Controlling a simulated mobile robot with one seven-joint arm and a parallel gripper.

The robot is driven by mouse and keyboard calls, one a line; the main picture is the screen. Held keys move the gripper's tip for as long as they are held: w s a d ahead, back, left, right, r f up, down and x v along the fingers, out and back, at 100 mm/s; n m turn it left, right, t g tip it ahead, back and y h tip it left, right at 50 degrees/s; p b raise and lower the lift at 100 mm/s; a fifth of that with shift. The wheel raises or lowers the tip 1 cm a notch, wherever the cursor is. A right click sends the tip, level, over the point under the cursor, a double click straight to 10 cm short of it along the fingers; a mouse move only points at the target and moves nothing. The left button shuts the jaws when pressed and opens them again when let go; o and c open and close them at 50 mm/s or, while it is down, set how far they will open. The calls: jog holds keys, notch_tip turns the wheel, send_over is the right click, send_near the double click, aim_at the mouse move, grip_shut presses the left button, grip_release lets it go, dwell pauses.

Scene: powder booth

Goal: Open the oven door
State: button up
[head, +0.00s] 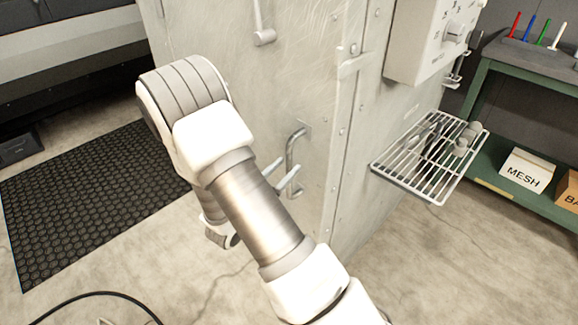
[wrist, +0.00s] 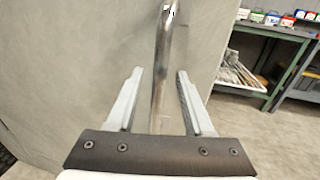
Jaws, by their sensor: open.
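The oven is a large pale grey metal cabinet, and its door (head: 225,55) appears shut. A curved metal bar handle (head: 292,148) stands out from the door near its right edge. In the wrist view the handle (wrist: 161,60) runs upright between my two fingers. My gripper (head: 280,175) is at the handle's lower part, partly hidden behind my arm in the head view. In the wrist view my gripper (wrist: 158,85) is open, with a gap visible on both sides of the bar.
A wire shelf (head: 430,157) juts from the oven's right side, below a control box (head: 432,40). A green bench (head: 485,85) with a box marked MESH (head: 527,170) stands at the right. A black floor mat (head: 85,200) and a dark cable (head: 95,294) lie at left.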

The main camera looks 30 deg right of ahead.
jog(key=shift+x, duration=1.1)
grip_shut()
dwell(0.7)
